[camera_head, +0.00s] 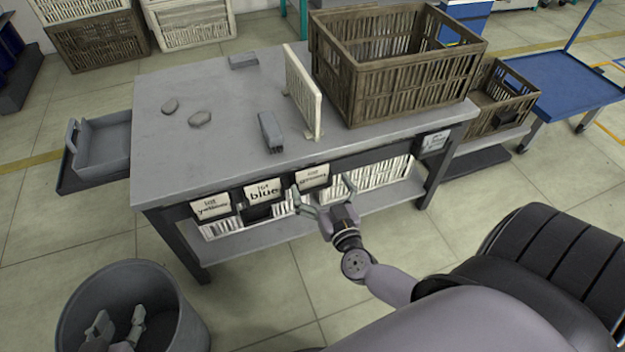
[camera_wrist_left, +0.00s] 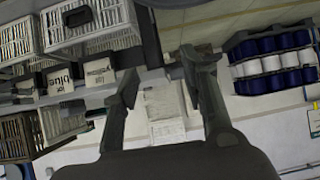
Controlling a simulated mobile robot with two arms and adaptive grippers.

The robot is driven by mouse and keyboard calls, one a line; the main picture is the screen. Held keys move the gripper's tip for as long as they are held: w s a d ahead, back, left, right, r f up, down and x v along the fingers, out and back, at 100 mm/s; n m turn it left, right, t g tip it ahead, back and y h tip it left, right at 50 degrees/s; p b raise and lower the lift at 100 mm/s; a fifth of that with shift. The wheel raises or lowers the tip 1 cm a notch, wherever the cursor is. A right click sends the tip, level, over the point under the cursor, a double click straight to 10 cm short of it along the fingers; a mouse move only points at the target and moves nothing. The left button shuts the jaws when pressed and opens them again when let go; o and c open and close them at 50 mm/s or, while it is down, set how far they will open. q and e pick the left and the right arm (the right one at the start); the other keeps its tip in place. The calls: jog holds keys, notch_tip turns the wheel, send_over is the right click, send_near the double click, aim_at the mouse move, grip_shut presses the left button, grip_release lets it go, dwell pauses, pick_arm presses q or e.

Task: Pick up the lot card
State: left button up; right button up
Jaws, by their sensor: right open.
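Several white lot cards hang along the bench's front edge: a yellow card (camera_head: 211,206), a blue card (camera_head: 263,190), a third card (camera_head: 313,176) with lettering too small to read, and a fourth at the right end (camera_head: 435,141). The blue card also shows upside down in the left wrist view (camera_wrist_left: 60,81). My right gripper (camera_head: 322,186) is open and empty, with its fingers just below and beside the third card; I cannot tell whether they touch it. My left gripper (camera_head: 120,319) is open at the lower left, overlapping the bin; it is open and empty in the left wrist view (camera_wrist_left: 160,75).
The grey bench (camera_head: 215,145) carries a brown crate (camera_head: 400,75), a white slatted divider (camera_head: 303,95) and small grey pieces. A grey bin (camera_head: 180,320) stands front left. A grey tray (camera_head: 105,140) is left of the bench. Floor between bin and bench is clear.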

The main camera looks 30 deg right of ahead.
aim_at(313, 170)
jog(key=b+x, duration=0.1)
jog(key=x, duration=0.4)
jog(key=shift+r+b, duration=0.15)
jog(key=shift+b, duration=0.15)
jog(key=shift+w, duration=0.1)
pick_arm(q)
jog(key=w+d+r+t+h, duration=0.1)
jog(key=w+d+r+t, duration=0.1)
jog(key=w+r+t, duration=0.2)
notch_tip(313, 170, up, 3)
jog(key=shift+f+h, duration=0.2)
jog(key=shift+h, duration=0.1)
pick_arm(e)
jog(key=c, duration=1)
jog(key=shift+r, duration=0.1)
jog(key=shift+c, duration=0.2)
